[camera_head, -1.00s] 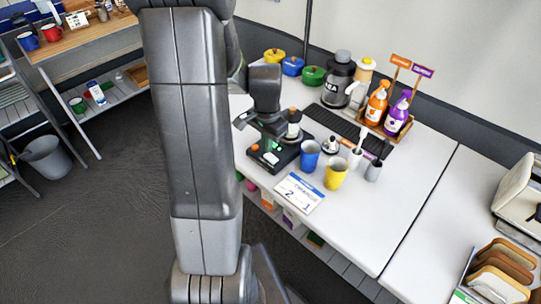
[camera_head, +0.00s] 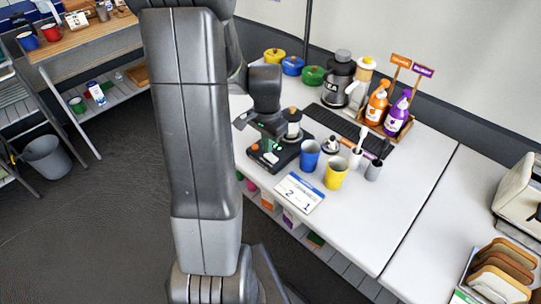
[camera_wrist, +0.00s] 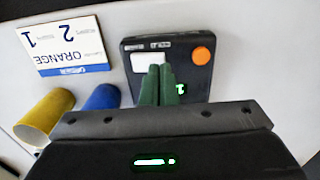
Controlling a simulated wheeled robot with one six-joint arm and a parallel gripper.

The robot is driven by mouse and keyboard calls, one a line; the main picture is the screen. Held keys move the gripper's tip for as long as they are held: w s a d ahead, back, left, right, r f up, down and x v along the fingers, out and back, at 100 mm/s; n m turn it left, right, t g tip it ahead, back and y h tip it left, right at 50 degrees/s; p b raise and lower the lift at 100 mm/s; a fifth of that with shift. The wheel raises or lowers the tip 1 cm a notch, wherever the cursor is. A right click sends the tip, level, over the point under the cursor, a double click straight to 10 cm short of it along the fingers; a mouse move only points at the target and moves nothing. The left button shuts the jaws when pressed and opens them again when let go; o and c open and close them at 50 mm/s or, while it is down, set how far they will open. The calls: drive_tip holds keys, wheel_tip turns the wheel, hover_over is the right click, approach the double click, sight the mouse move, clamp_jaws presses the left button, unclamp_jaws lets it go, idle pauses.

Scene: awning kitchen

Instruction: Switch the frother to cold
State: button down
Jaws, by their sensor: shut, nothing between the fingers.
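The frother's black base (camera_head: 266,164) stands on the white table, with a white control and an orange round button on top. In the wrist view the base (camera_wrist: 193,75) shows the white control (camera_wrist: 147,60) and the orange button (camera_wrist: 201,56). A small green lit mark glows beside the fingers. My gripper (camera_wrist: 160,66) has its green fingers together and empty, with the tips at the edge of the white control. I cannot tell whether they touch it. The fingers hide part of the base. In the head view my gripper (camera_head: 263,146) is over the base.
A blue cup (camera_head: 310,155) and a yellow cup (camera_head: 336,174) stand right of the base. An order card (camera_head: 299,193) reading ORANGE lies in front. Orange and purple pump bottles (camera_head: 377,105) stand behind.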

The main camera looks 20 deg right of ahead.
drive_tip(key=shift+f+b, duration=0.55)
drive_tip(key=shift+f, duration=0.25)
drive_tip(key=shift+r+p, duration=0.85)
drive_tip(key=shift+r, duration=0.2)
wheel_tip(320, 180, up, 10)
drive_tip(key=p, duration=0.8)
idle(3.7)
